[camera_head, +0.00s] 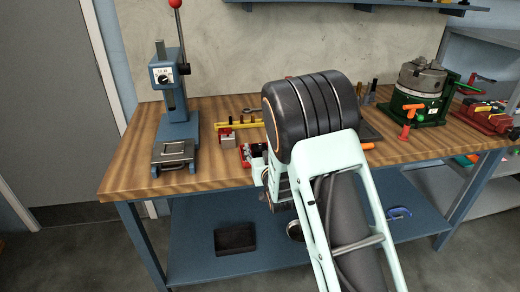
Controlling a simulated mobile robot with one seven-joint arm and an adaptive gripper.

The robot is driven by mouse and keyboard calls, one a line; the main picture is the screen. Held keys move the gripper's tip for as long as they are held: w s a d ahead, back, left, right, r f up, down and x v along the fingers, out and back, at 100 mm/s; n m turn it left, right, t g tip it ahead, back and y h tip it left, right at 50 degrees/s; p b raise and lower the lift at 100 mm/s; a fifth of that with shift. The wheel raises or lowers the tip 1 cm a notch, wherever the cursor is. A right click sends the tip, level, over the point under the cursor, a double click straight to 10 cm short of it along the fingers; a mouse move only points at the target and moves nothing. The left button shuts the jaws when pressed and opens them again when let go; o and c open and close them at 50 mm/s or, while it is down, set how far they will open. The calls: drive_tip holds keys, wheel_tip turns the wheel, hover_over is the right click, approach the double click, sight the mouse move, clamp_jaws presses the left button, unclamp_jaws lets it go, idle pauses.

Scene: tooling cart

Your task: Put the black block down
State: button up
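My arm reaches over the front edge of the wooden bench top (200,172) from the lower right, and its large dark joint covers the middle of the bench. My gripper (270,196) shows only in part, as a small pale and dark shape at the left of the arm near the bench's front edge. Its fingertips are hidden or too small to make out, so I cannot see whether it is open or holds anything. I cannot pick out a black block with certainty; it may be hidden behind the arm.
A blue lever press (178,120) stands at the bench's left. Red and yellow tools (236,124) lie left of my arm. A green-based chuck fixture (418,95) and a red vise (486,115) are at right. A dark tray (235,239) sits on the blue lower shelf (190,245).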

drive_tip(key=shift+r, duration=0.1)
drive_tip(key=shift+r+p, duration=0.2)
drive_tip(key=shift+p, duration=0.2)
drive_tip(key=b+v, duration=0.1)
drive_tip(key=v, duration=1.1)
drive_tip(key=shift+f, duration=0.2)
